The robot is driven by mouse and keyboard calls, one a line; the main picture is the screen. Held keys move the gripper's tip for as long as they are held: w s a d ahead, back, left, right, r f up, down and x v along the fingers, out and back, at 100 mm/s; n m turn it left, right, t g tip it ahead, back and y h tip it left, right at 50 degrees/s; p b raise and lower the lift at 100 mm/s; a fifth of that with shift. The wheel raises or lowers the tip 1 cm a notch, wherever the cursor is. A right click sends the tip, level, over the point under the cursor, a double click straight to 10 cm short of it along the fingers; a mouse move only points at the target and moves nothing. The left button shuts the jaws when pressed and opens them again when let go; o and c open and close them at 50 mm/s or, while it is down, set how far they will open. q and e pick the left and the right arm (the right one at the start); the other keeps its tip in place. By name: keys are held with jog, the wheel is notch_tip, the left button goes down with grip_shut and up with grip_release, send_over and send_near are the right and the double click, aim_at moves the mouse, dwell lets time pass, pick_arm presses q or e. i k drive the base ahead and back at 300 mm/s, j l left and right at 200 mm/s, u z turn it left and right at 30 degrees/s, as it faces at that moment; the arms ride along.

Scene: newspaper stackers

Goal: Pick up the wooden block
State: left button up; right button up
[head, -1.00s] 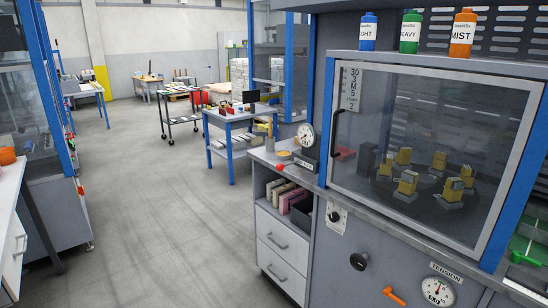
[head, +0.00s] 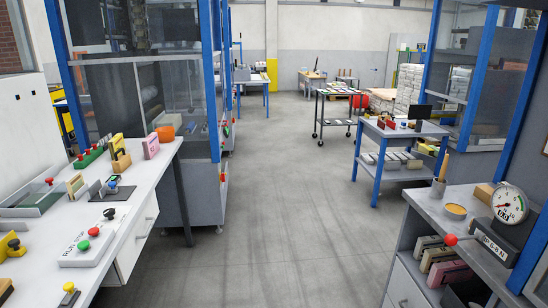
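A tan block that looks wooden (head: 484,193) sits on the grey counter (head: 432,203) at the right, just behind and left of the round dial gauge (head: 508,204), which hides part of it. Another tan, wood-coloured piece (head: 121,161) stands on the white bench (head: 150,192) at the left, beside a pink block (head: 151,146). I cannot tell which one is the task's block. Neither of my grippers is in view.
A wide grey floor aisle (head: 285,200) is clear between the left bench and right counter. A blue-legged table (head: 398,130) and a black cart (head: 337,93) stand farther back.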

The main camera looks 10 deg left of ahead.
aim_at(121, 163)
jog(key=i+j+u, duration=0.1)
jog(key=i+u, duration=0.3)
jog(key=i, duration=0.4)
jog(key=i+l+u, duration=0.1)
jog(key=i+u, duration=0.3)
jog(key=i, duration=0.45)
